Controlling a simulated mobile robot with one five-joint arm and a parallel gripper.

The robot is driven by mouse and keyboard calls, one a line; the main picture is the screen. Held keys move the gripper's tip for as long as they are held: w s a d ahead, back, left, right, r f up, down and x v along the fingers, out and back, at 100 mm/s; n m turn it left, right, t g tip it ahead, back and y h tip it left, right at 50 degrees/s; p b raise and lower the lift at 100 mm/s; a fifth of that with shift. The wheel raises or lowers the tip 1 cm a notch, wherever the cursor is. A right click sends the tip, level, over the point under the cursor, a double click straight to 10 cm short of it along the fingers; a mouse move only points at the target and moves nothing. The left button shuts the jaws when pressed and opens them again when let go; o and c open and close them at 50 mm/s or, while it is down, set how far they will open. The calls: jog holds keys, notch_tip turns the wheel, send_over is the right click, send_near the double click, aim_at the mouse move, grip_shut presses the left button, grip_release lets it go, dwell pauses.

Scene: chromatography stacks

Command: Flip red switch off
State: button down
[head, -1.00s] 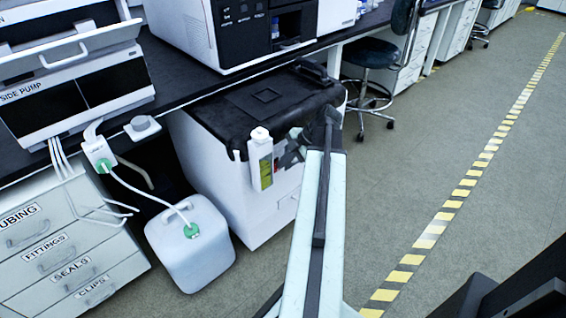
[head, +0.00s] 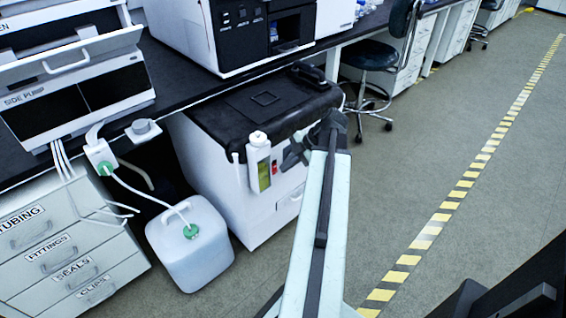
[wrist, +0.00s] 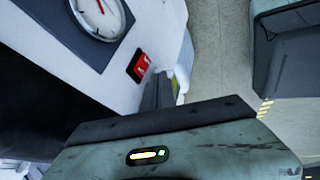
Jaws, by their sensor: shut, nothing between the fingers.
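The red switch (head: 275,168) is on the front of the white pump cabinet (head: 228,200) with the black top, just right of a white cylinder with a yellow-green panel. In the wrist view the red switch (wrist: 140,67) sits in a black frame on the white panel. I cannot tell which way its rocker is tipped. My gripper (head: 290,158) is shut and empty, close to the right of the switch in the head view. In the wrist view my gripper fingers (wrist: 158,90) point at the panel just below and right of the switch. I cannot tell if they touch the panel.
A round gauge (wrist: 98,14) is on the same panel. The white cylinder (head: 259,165) stands close left of the switch. A white jug (head: 190,255) with tubing is on the floor at left. The floor right of the cabinet is open up to the striped tape (head: 440,215).

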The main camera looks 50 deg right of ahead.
jog(key=w+p+v, duration=0.1)
jog(key=p+v, duration=0.7)
jog(key=v, duration=0.2)
jog(key=shift+d+r+p, duration=0.25)
jog(key=shift+r+p, duration=0.05)
jog(key=shift+r, duration=0.1)
jog(key=shift+s+f, duration=0.1)
jog(key=shift+s, duration=0.05)
